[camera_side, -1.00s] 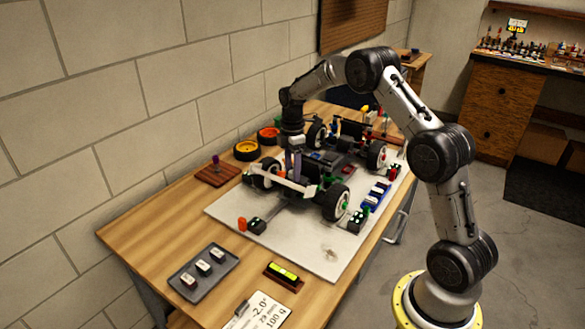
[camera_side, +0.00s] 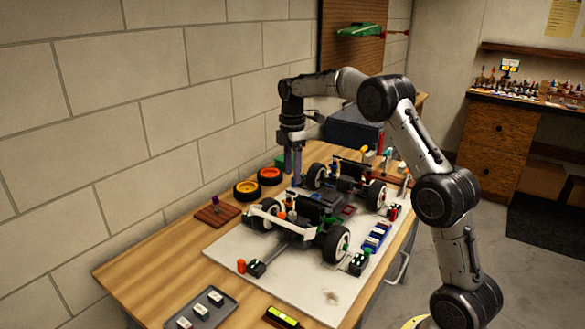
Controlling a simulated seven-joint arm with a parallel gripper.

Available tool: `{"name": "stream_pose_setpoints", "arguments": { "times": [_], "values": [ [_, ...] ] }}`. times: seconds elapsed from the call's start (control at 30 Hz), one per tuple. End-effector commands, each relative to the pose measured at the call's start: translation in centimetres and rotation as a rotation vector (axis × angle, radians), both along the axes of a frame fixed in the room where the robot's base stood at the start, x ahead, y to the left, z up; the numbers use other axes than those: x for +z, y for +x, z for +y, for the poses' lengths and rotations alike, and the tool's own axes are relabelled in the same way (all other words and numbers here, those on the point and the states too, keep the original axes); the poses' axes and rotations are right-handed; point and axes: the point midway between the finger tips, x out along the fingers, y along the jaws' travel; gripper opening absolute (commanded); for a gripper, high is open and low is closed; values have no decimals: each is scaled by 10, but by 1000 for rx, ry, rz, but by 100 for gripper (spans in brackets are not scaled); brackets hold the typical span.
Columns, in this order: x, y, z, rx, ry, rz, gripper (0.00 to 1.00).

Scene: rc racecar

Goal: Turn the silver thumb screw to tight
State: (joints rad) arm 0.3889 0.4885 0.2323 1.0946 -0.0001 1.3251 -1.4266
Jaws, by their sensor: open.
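The RC car (camera_side: 322,205) stands on a pale board (camera_side: 290,262) on the wooden table, with its black wheels and open chassis showing. My gripper (camera_side: 290,170) points down near the car's back-left side, its two purplish fingers apart with nothing seen between them. The fingertips look close to the level of the car's back-left wheel; whether they touch anything I cannot tell. The silver thumb screw is too small to pick out, or hidden among the car's parts.
Two wheels with orange (camera_side: 270,174) and yellow (camera_side: 247,187) rims lie left of the car. A red-brown block with a purple knob (camera_side: 216,212) sits farther left. A grey tray (camera_side: 202,310) and a yellow level (camera_side: 282,317) lie in front. A dark box (camera_side: 352,130) stands behind.

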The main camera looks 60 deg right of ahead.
Motion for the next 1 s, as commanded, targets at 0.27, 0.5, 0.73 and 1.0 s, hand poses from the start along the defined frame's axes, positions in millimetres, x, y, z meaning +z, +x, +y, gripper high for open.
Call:
{"name": "stream_pose_setpoints", "arguments": {
  "times": [0.27,0.5,0.73,1.0],
  "values": [
    [8,0,0,0,1,1,59],
    [7,0,0,24,0,1,59],
    [7,0,0,326,0,0,59],
    [1,-1,0,526,1,3,59]
  ]
}}
